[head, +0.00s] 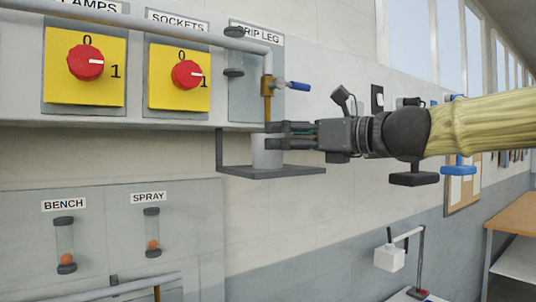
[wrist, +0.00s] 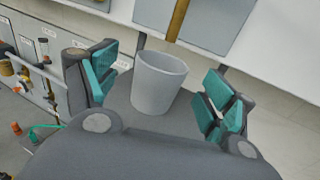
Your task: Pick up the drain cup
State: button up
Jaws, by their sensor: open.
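The drain cup (head: 267,152) is a plain light grey cup standing upright on a small dark shelf (head: 275,172) below the brass drip leg pipe. It also shows in the wrist view (wrist: 158,82), with its open top visible and nothing seen inside. My gripper (head: 285,136) reaches in from the right at the height of the cup's upper part. In the wrist view its teal-padded fingers (wrist: 158,92) are spread wide, with the cup between and slightly beyond them. No finger visibly touches the cup. In the head view the fingers partly cover the cup's rim.
A brass valve with a blue lever (head: 298,86) hangs just above the cup and fingers. The shelf's bracket (head: 219,150) stands left of the cup. A panel with yellow switch plates (head: 84,66) is at upper left. Open room lies below the shelf.

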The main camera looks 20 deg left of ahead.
jog(key=shift+w+a, duration=0.2)
jog(key=shift+a, duration=0.05)
jog(key=shift+s+a+r, duration=0.1)
jog(key=shift+s, duration=0.05)
jog(key=shift+a+p, duration=0.35)
jog(key=a, duration=0.1)
jog(key=w+a, duration=0.2)
jog(key=shift+w+a+f+p, duration=0.1)
jog(key=shift+a+f+p, duration=0.15)
jog(key=shift+f+p, duration=0.1)
jog(key=shift+s+r, duration=0.15)
jog(key=shift+s, duration=0.05)
jog(key=shift+w, duration=0.15)
jog(key=c, duration=1.1)
